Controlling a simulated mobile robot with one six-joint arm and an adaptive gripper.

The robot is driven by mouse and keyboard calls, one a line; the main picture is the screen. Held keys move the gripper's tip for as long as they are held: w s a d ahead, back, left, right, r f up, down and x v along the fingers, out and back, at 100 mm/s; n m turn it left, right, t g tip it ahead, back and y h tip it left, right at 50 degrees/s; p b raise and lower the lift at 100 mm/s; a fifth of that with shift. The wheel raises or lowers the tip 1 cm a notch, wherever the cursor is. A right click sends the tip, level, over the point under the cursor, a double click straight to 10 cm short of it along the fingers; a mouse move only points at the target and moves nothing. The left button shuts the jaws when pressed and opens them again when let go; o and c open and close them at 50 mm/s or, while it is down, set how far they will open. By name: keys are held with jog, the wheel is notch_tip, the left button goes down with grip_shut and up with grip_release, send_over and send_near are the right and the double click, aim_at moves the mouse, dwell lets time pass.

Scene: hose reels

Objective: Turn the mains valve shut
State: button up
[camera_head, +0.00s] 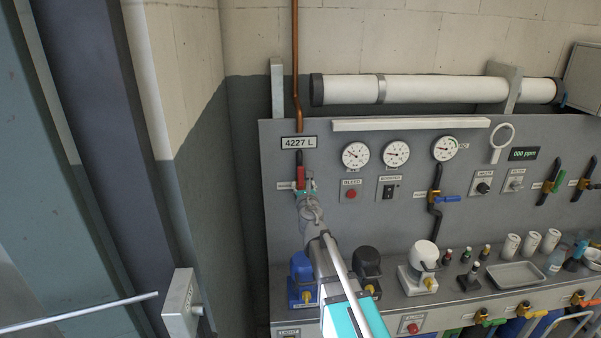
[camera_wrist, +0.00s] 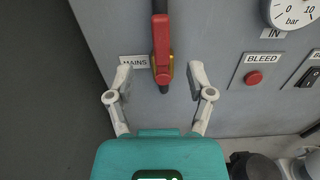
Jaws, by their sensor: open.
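The mains valve (camera_wrist: 162,45) is a red lever on a brass body, set in a dark vertical pipe on the grey panel. Its lever lies upright, in line with the pipe. It also shows as a red handle in the head view (camera_head: 301,177). A "MAINS" label (camera_wrist: 134,62) sits left of it. My gripper (camera_wrist: 160,76) is open and empty, one finger to each side of the lever's lower end in the wrist picture. I see no contact; the depth gap is hard to judge. In the head view my gripper (camera_head: 307,193) hides the area below the valve.
A red bleed button (camera_head: 351,194) is right of the valve, with gauges (camera_head: 396,153) above. Pumps (camera_head: 423,258) and a metal tray (camera_head: 515,274) stand on the bench below. A grey post-mounted box (camera_head: 181,305) is at lower left.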

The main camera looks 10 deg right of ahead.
aim_at(301, 173)
jog(key=w, duration=0.9)
jog(key=shift+w+d, duration=0.3)
jog(key=shift+w, duration=0.1)
grip_shut()
